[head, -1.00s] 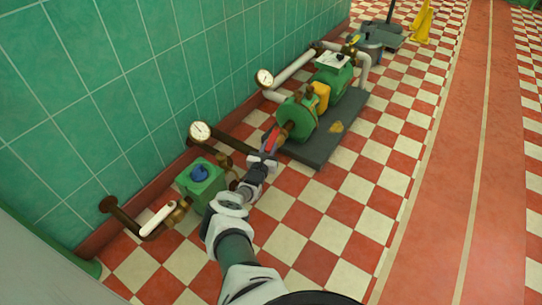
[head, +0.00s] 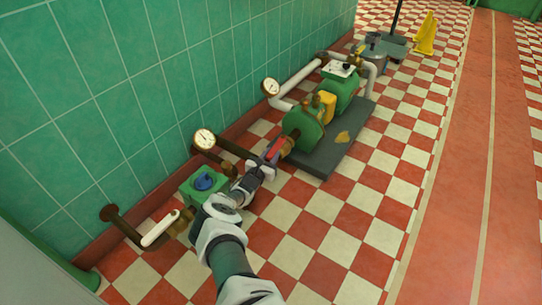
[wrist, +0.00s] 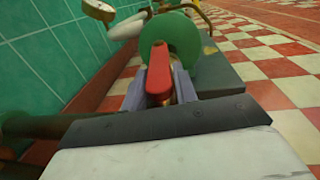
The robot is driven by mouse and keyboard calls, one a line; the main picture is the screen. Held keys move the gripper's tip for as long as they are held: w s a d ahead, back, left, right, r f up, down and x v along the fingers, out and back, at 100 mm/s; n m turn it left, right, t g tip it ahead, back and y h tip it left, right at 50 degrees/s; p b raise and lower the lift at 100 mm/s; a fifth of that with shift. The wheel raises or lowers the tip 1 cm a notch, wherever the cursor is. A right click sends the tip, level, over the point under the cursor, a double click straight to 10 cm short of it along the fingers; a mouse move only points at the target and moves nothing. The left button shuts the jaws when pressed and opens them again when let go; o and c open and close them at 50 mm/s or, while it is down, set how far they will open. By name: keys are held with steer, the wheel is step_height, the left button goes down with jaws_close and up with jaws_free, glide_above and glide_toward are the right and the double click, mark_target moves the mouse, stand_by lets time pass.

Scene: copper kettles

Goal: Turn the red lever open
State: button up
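The red lever (wrist: 158,72) stands in the middle of the wrist view, its long handle pointing towards me. In the head view it is a small red shape (head: 273,154) on the pipe in front of the green pump. My gripper (wrist: 160,92) has one grey finger on each side of the lever. A sliver of brass shows between the lever and the right finger, so the fingers look open around it. In the head view my gripper (head: 266,165) reaches the lever from the near side. The fingertips' lower parts and the valve body are mostly hidden.
The green pump (head: 302,129) stands on a dark plinth (head: 325,160) beyond the lever. A green box with a blue knob (head: 205,181), a white-handled lever (head: 160,228) and a gauge (head: 204,139) are along the tiled wall.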

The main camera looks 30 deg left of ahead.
steer(key=o, duration=0.3)
steer(key=shift+o, duration=0.2)
steer(key=shift+s+r+p, duration=0.15)
steer(key=shift+s+p, duration=0.15)
steer(key=s+p, duration=0.6)
steer(key=s, duration=0.7)
steer(key=shift+a, duration=0.2)
steer(key=shift+s, duration=0.1)
